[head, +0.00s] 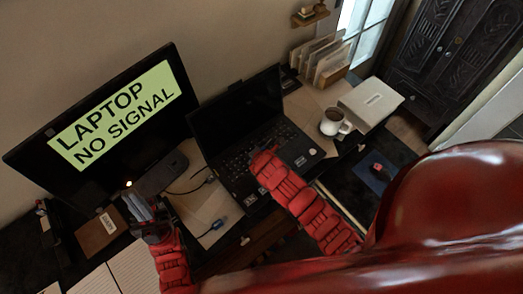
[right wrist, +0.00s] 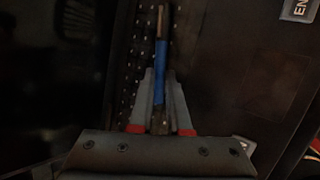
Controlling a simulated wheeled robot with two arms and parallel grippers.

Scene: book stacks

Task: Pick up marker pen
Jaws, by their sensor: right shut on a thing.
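The marker pen (right wrist: 159,72), with a blue body and a brownish end, shows in the right wrist view. My right gripper (right wrist: 161,80) is shut on it, one grey finger on each side, and the pen points away from the palm. The laptop keyboard lies behind it; I cannot tell whether the pen touches it. In the head view my red right arm reaches over the laptop (head: 243,150); its own links hide the fingers and I cannot make out the pen.
The monitor (head: 110,115) stands at the left, with a brown box (head: 100,232) near it. A white mug (head: 335,123) and a pale flat box (head: 370,101) stand right of the laptop. A file rack (head: 325,60) is behind.

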